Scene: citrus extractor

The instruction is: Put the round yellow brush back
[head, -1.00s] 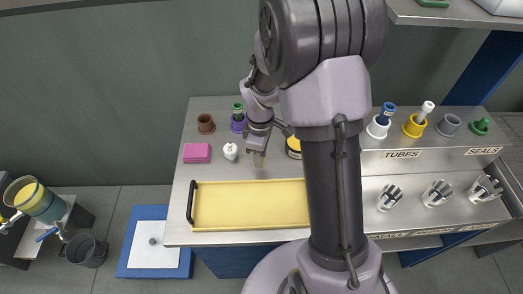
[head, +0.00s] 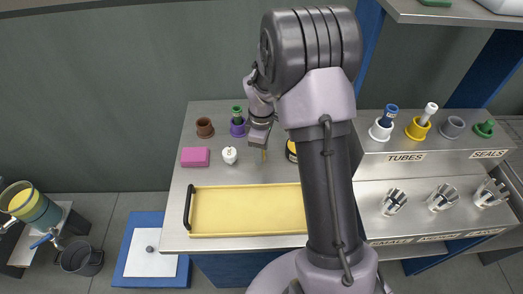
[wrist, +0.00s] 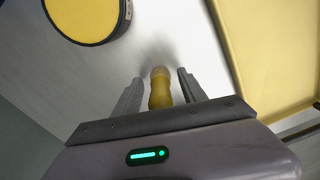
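My gripper (wrist: 161,88) points down over the steel worktop. In the wrist view a small ochre-yellow piece with a rounded tan tip (wrist: 160,92) lies between its fingers. A narrow gap shows on both sides of it, so the fingers look open around it rather than pressed on it. It may be the round yellow brush; its far end is hidden by the gripper body. In the head view a small yellowish tip (head: 264,155) shows just below my gripper (head: 262,148). Several coloured holders stand on the worktop and shelf, including a yellow one (head: 416,130) with a white-topped item.
A yellow disc with a black rim (wrist: 88,14) lies close by, partly behind my arm in the head view (head: 291,151). A yellow tray (head: 245,211) is in front. A pink block (head: 195,157), white round item (head: 229,155), brown cup (head: 205,128) and purple holder (head: 237,129) stand left.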

